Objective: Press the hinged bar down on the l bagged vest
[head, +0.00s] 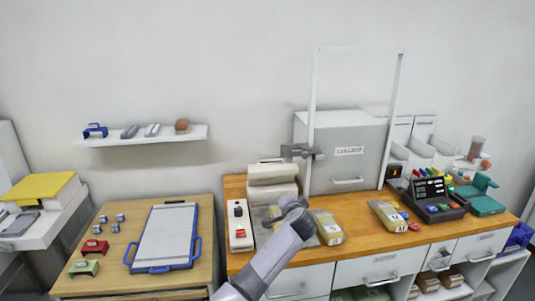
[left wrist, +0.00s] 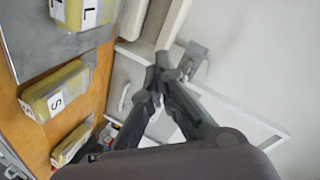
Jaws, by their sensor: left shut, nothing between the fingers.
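The l bagged vest (left wrist: 72,14) shows in the left wrist view at the top left, a yellow bag with a white "L" label, lying on a grey plate (left wrist: 55,50). In the head view my arm mostly hides it. The cream sealer with its hinged bar (head: 272,170) stands behind the plate; the bar looks raised, with its edge at the top of the left wrist view (left wrist: 148,22). My right gripper is not in view.
Another bag with an "S" label (head: 328,226) and a further bag (head: 388,215) lie to the right on the wooden desk. A red and white control box (head: 239,226) is left of the plate. A grey cabinet (head: 345,150) and a white upright frame (head: 312,120) stand behind.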

